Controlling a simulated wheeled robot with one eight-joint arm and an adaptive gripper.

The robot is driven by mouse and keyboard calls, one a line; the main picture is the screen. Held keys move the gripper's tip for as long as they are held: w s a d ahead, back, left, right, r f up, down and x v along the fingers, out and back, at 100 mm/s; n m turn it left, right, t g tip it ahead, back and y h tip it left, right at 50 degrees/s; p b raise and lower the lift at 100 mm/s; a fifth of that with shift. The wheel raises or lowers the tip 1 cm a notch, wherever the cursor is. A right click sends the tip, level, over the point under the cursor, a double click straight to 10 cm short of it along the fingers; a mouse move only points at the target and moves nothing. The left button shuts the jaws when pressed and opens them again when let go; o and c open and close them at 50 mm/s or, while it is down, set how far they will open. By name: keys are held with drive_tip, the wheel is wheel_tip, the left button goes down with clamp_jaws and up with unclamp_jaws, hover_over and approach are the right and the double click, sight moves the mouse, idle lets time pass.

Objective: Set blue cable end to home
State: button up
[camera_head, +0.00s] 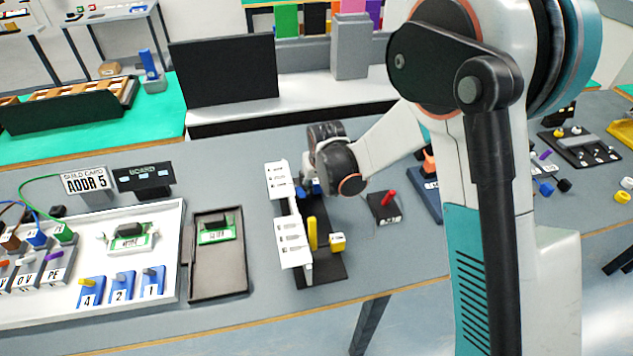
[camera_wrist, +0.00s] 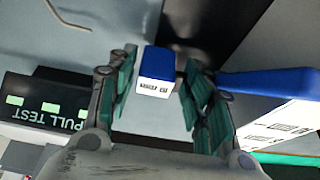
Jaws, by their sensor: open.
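In the wrist view my gripper (camera_wrist: 158,72) is open. Its teal-padded fingers stand on either side of a small block with a blue top and a white labelled face (camera_wrist: 155,77); gaps show beside it. I cannot tell whether this block is the blue cable end. In the head view my gripper is mostly hidden behind my wrist, at the white labelled stand (camera_head: 290,240), where small blue parts (camera_head: 301,192) show. A blue cable (camera_head: 22,207) at the far left runs to a blue plug (camera_head: 37,238) in the white tray.
A black PULL TEST sign (camera_wrist: 45,110) stands left of my fingers, and a long blue bar (camera_wrist: 270,82) lies close on the right. A yellow block (camera_head: 338,242), a red-handled switch (camera_head: 386,203) and a dark tray (camera_head: 220,275) are near the stand.

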drive_tip(key=shift+r, duration=0.15)
drive_tip(key=v, duration=1.1)
drive_tip(key=shift+s+r, duration=0.3)
drive_tip(key=shift+d, duration=0.1)
